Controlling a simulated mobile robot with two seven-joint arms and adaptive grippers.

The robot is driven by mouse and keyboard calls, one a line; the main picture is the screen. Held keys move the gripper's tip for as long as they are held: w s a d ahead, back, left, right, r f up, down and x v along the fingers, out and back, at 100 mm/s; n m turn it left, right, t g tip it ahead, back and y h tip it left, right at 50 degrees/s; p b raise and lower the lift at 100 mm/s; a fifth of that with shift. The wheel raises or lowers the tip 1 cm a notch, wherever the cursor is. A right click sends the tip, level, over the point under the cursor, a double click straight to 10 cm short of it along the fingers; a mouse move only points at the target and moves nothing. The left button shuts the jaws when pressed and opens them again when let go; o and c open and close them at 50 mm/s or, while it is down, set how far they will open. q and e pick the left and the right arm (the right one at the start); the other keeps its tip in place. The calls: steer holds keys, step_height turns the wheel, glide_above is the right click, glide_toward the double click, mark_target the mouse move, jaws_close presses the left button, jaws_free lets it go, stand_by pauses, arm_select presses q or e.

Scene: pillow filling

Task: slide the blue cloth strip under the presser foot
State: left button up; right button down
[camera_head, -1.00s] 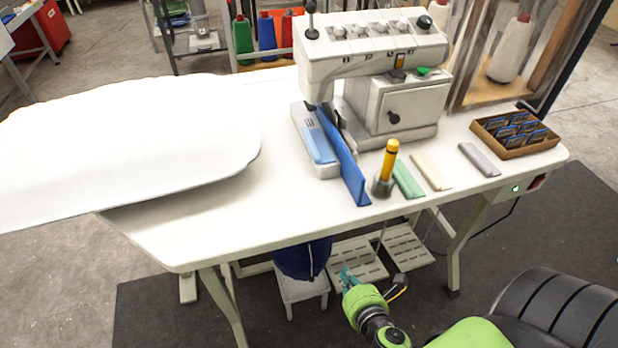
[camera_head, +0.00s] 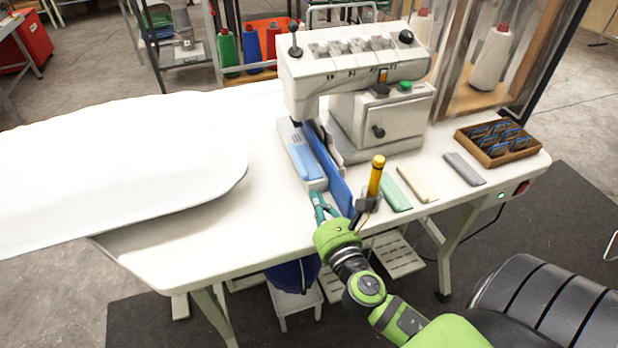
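My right gripper (camera_head: 318,197), with teal fingers, is at the table's front edge, just in front of the strip's near end. The fingers look spread and empty, apart from the strip as far as I can see. My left gripper is not in view.
A yellow-topped tool in a dark holder (camera_head: 376,180) stands close to the right of my gripper. Green (camera_head: 394,192), cream (camera_head: 418,183) and grey (camera_head: 465,168) strips lie further right, near a brown box (camera_head: 498,157). A large white rounded form (camera_head: 120,165) covers the left.

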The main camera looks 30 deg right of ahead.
mark_target(304, 174)
steer(key=shift+p+x, duration=0.5)
steer(key=shift+x, duration=2.1)
steer(key=x, duration=0.3)
steer(key=shift+a+r, duration=0.1)
steer(key=shift+w, duration=0.55)
steer(key=shift+s, duration=0.1)
